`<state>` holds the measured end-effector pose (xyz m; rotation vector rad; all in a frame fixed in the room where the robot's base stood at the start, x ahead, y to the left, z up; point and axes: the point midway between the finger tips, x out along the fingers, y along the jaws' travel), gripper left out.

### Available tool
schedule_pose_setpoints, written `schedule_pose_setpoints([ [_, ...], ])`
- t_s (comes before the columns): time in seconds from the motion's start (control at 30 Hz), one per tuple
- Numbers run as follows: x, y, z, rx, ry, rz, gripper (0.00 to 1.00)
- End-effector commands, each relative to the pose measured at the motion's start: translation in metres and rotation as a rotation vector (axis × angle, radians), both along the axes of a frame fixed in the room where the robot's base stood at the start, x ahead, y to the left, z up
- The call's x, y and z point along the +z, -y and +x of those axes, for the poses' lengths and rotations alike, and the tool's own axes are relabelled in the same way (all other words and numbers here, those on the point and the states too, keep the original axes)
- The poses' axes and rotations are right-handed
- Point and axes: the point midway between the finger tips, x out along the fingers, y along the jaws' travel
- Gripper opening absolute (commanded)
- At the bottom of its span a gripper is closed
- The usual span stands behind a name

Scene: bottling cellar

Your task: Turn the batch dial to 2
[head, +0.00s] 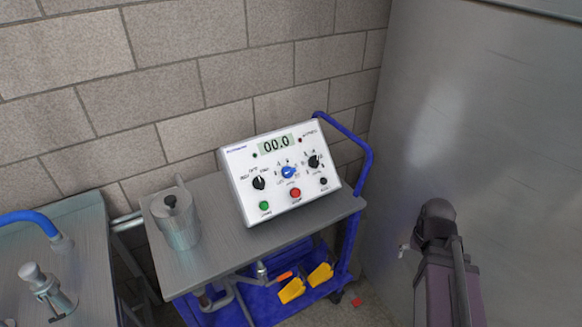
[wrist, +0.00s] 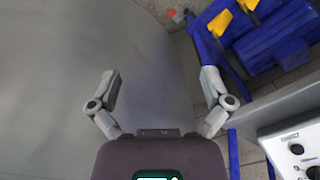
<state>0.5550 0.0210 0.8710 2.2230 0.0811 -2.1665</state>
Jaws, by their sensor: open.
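A white control box (head: 240,194) stands on the cart top, its sloped face showing a display that reads 00.0. Three knobs sit in a row: a black left knob (head: 259,183), a blue middle knob (head: 289,172) and a black right knob (head: 315,162). Their labels are too small for me to tell which is the batch dial or its setting. My gripper (wrist: 161,76) is open and empty in the wrist view, apart from the box. Part of the control box (wrist: 277,142) shows at that view's lower right.
The cart (head: 213,262) has a blue frame and carries a metal canister (head: 180,228) left of the box. Yellow-handled tools (head: 292,290) lie on its lower shelf. A large grey metal surface (head: 490,110) stands at the right. Another table (head: 85,250) is at the left.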

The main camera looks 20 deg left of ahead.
Motion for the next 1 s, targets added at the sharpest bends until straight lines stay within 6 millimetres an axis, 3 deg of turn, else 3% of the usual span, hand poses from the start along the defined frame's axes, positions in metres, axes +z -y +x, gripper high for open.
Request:
schedule_pose_setpoints([
  [0.03,0.013,-0.01,0.01,0.027,0.01,0.004,1.0],
  [0.27,0.056,-0.074,0.049,0.188,0.075,0.031,1.0],
  [0.5,0.106,-0.158,0.086,0.379,0.156,0.067,1.0],
  [0.73,0.153,-0.247,0.109,0.555,0.234,0.105,1.0],
  [1.0,0.197,-0.339,0.118,0.724,0.309,0.146,1.0],
])
